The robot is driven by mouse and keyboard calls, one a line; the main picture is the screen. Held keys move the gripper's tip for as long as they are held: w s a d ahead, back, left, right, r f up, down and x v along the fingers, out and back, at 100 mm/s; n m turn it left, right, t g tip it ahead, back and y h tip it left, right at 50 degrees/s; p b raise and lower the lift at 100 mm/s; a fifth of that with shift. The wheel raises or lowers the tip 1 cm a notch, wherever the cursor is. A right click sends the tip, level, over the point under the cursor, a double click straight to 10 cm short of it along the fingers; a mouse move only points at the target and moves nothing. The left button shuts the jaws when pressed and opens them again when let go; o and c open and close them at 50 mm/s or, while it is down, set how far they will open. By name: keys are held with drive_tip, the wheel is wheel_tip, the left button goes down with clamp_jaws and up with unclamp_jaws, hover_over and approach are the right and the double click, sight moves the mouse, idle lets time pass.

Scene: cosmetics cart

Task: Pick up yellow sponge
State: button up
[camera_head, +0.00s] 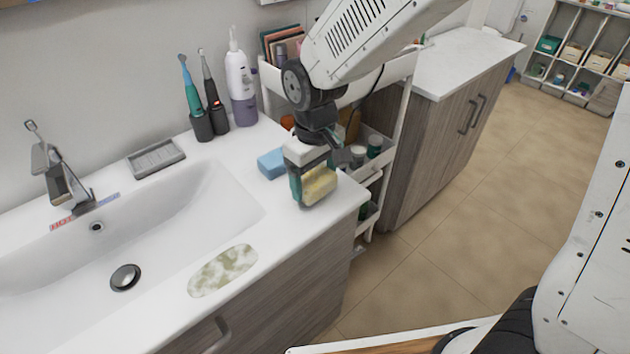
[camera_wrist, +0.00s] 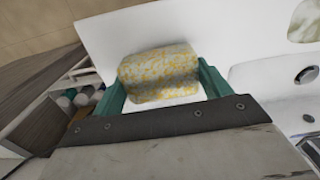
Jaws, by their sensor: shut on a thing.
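The yellow sponge (camera_head: 318,187) is between the teal fingers of my gripper (camera_head: 312,187), over the right end of the white sink counter. In the wrist view the sponge (camera_wrist: 160,74) is speckled yellow and white, and my gripper (camera_wrist: 160,88) has a finger against each side of it. My gripper is shut on the sponge. I cannot tell whether the sponge's underside touches the counter.
A blue sponge (camera_head: 272,163) lies just left of my gripper. A murky patch (camera_head: 223,270) lies on the counter's front edge by the basin (camera_head: 180,205). Electric toothbrushes (camera_head: 212,95) stand at the back wall. A cart (camera_head: 377,140) with bottles stands right of the counter.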

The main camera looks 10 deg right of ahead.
wheel_tip(320, 180, up, 2)
drive_tip(key=shift+s+r, duration=0.15)
drive_tip(key=shift+r, duration=0.05)
drive_tip(key=s+d+r, duration=0.1)
drive_tip(key=s, duration=1.4)
drive_tip(key=shift+s, duration=0.35)
drive_tip(key=shift+r, duration=0.1)
